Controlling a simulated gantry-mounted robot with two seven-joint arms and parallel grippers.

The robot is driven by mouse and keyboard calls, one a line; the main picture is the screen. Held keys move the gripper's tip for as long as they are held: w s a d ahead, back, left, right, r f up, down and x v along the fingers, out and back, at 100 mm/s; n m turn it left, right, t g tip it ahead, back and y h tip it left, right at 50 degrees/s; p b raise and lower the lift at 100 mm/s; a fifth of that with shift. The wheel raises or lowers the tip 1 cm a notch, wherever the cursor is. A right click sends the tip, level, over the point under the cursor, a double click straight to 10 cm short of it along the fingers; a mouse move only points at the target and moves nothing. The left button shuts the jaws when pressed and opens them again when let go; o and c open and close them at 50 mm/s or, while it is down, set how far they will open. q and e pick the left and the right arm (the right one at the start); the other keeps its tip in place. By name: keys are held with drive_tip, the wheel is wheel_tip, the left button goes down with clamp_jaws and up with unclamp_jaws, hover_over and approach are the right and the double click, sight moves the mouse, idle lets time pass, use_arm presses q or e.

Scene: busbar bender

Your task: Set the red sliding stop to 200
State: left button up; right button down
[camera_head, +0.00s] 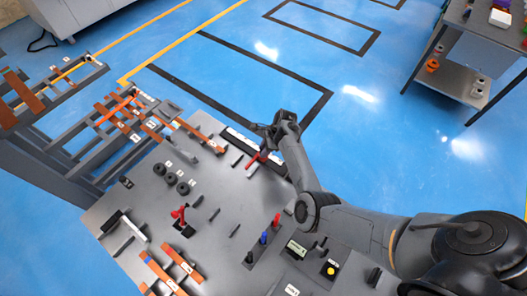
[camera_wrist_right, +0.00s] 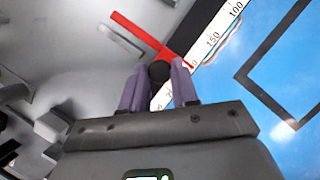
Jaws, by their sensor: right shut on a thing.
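The red sliding stop (camera_wrist_right: 148,36) is a red bar with a black round knob (camera_wrist_right: 160,71). In the right wrist view the knob sits between my purple fingers, and my right gripper (camera_wrist_right: 158,84) is shut on it. The bar's lower end lies at the white scale (camera_wrist_right: 205,48). The scale reads 100 and 150 toward the top right; a further mark beside the red end is partly covered and not fully readable. In the head view the red stop (camera_head: 257,158) lies just below my right gripper (camera_head: 266,134). My left gripper is not in view.
The grey bench top (camera_head: 215,205) carries black rollers (camera_head: 182,187), a red clamp-like part (camera_head: 180,213), coloured knobs (camera_head: 264,237) and a small display (camera_head: 297,247). Orange busbars (camera_head: 135,105) lie on a rack at left. Blue floor is open beyond the bench.

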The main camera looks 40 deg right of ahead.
drive_tip(key=c, duration=1.1)
unclamp_jaws()
drive_tip(key=shift+s, duration=0.1)
drive_tip(key=shift+o, duration=1.3)
drive_tip(key=v, duration=1)
drive_tip(key=shift+r, duration=0.4)
drive_tip(key=shift+d, duration=0.15)
